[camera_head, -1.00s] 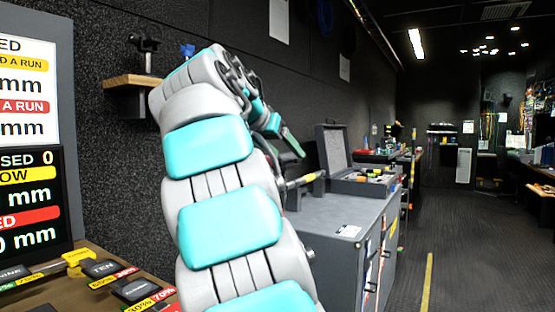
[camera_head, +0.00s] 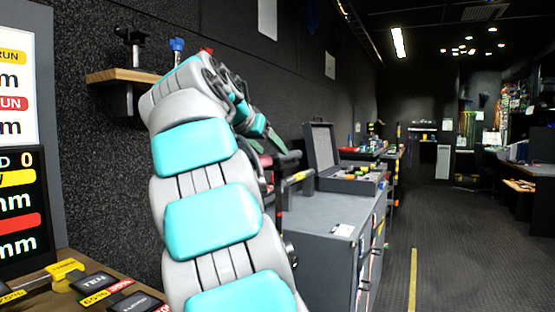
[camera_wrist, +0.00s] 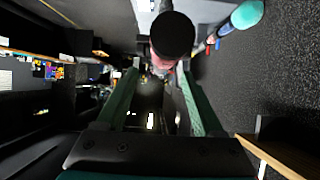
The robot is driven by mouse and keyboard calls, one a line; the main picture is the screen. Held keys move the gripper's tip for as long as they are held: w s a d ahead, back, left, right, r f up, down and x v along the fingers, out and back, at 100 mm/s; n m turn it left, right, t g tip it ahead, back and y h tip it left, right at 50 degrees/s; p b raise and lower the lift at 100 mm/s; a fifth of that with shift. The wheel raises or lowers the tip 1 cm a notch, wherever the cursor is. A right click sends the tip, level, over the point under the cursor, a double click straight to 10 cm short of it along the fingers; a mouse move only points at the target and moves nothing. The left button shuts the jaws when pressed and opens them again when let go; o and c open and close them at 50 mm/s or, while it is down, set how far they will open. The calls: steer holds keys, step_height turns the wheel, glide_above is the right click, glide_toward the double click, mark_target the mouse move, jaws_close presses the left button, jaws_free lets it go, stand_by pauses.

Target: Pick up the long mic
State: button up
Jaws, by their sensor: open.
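In the head view my gripper (camera_head: 272,142) is near the wall, above the cabinet's near end and partly hidden by my wrist.
The grey cabinet (camera_head: 315,228) bears an open case (camera_head: 350,180) with colourful items. A wooden wall shelf (camera_head: 120,78) holds a black clamp-like stand (camera_head: 131,45) and a blue item (camera_head: 177,46). A teal-tipped rod (camera_wrist: 247,15) shows in the wrist view. Free floor lies right of the cabinet.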

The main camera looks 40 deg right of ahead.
mark_target(276, 155)
steer(key=x, duration=0.5)
steer(key=shift+w+r+p, duration=0.1)
steer(key=shift+w+p, duration=0.05)
steer(key=shift+p, duration=0.2)
steer(key=shift+a, duration=0.1)
jaws_close()
